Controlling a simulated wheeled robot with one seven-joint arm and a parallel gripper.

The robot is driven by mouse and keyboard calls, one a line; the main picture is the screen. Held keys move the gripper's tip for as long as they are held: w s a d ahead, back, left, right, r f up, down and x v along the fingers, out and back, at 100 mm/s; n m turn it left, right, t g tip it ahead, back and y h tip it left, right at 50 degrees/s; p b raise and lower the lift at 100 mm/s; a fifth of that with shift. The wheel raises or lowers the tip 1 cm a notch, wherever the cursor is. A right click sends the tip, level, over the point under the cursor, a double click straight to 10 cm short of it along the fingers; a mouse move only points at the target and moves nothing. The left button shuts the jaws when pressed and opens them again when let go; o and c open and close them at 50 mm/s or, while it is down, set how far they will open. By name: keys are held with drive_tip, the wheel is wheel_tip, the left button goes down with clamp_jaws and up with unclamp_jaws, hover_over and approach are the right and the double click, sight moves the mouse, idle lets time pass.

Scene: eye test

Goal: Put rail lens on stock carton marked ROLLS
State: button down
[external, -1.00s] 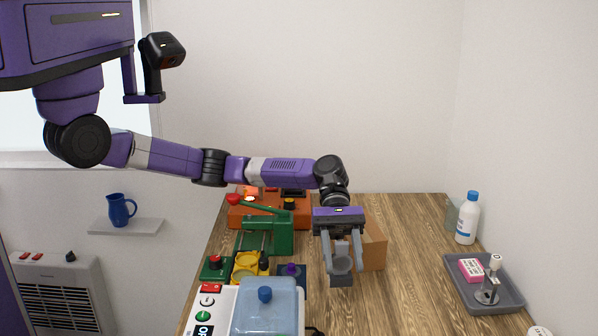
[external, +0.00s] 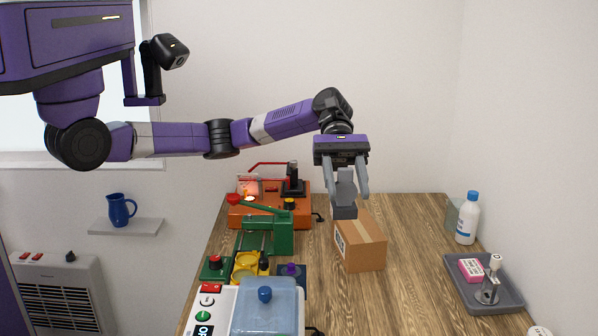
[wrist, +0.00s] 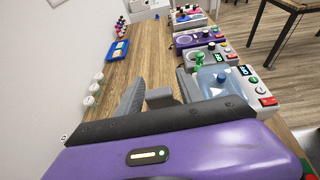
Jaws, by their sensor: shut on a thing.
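My gripper (external: 346,188) is shut on a small dark grey block-like piece, which I take to be the rail lens (external: 344,208). The lens hangs below the fingers, over the table. Part of the grey piece (wrist: 160,97) also shows in the wrist view, beside a finger. A brown cardboard carton (external: 364,250) stands on the table just below and a little right of the lens, apart from it as far as I can tell. A label shows on its left face, but the print is too small to read. The carton does not show in the wrist view.
A green press (external: 270,238), an orange machine (external: 265,218) and a white machine with a blue cover (external: 265,308) stand left of the carton. A grey tray (external: 490,300) and a white bottle (external: 467,220) stand at the right. Bare tabletop (external: 410,290) lies between.

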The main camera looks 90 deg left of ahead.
drive_tip(key=w+a+r+n+t+p, duration=0.2)
drive_tip(key=w+a+r+t+p, duration=0.15)
drive_tip(key=a+r, duration=0.35)
drive_tip(key=r+n+t+y+p, duration=0.1)
drive_tip(key=n+t+y+p, duration=0.1)
drive_tip(key=n+t+y, duration=0.3)
hover_over(367, 229)
drive_tip(key=n+h, duration=0.1)
wheel_tip(367, 229, down, 20)
drive_tip(key=p, duration=0.3)
drive_tip(key=shift+f, duration=0.1)
drive_tip(key=c, duration=0.7)
unclamp_jaws()
drive_tip(key=shift+c, duration=0.2)
drive_tip(key=shift+r, duration=0.25)
drive_tip(key=b+v, duration=0.3)
drive_tip(key=v, duration=0.8)
drive_tip(key=shift+s+a, duration=0.3)
